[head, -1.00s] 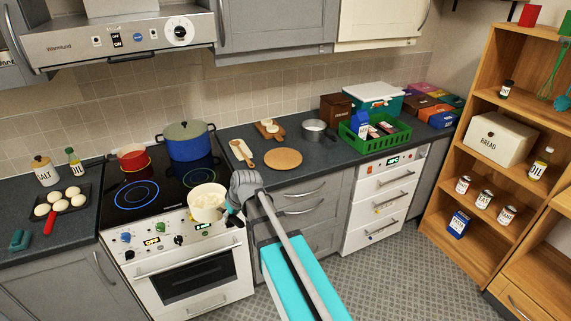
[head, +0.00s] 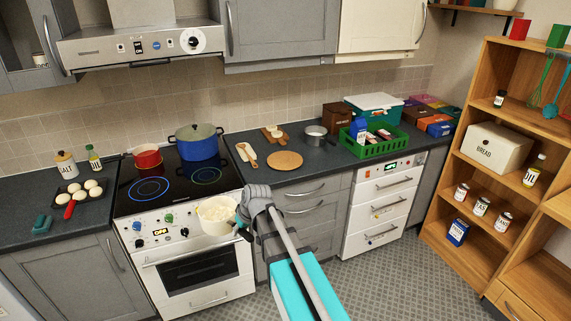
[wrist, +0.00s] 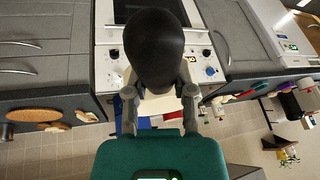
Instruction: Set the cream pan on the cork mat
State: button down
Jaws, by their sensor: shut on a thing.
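The cream pan (head: 214,227) is held level in the air in front of the stove's front edge, its pale inside facing up. My gripper (head: 242,224) is shut on its dark handle, at the pan's right. In the wrist view the dark handle end (wrist: 156,48) hides most of the pan, and the gripper's fingers (wrist: 160,97) stand on either side of it. The cork mat (head: 285,161) is a bare round disc on the counter right of the stove, apart from the pan. It also shows at the left of the wrist view (wrist: 33,114).
A wooden spoon on a rest (head: 246,154), a board with pale pieces (head: 272,134) and a grey pot (head: 316,136) stand around the mat. A green crate (head: 376,143) is further right. The stove (head: 170,185) carries a red pot (head: 147,156) and a blue pot (head: 196,142).

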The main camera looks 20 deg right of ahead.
aim_at(291, 167)
jog(key=z, duration=0.6)
jog(key=i, duration=0.95)
jog(key=u, duration=0.05)
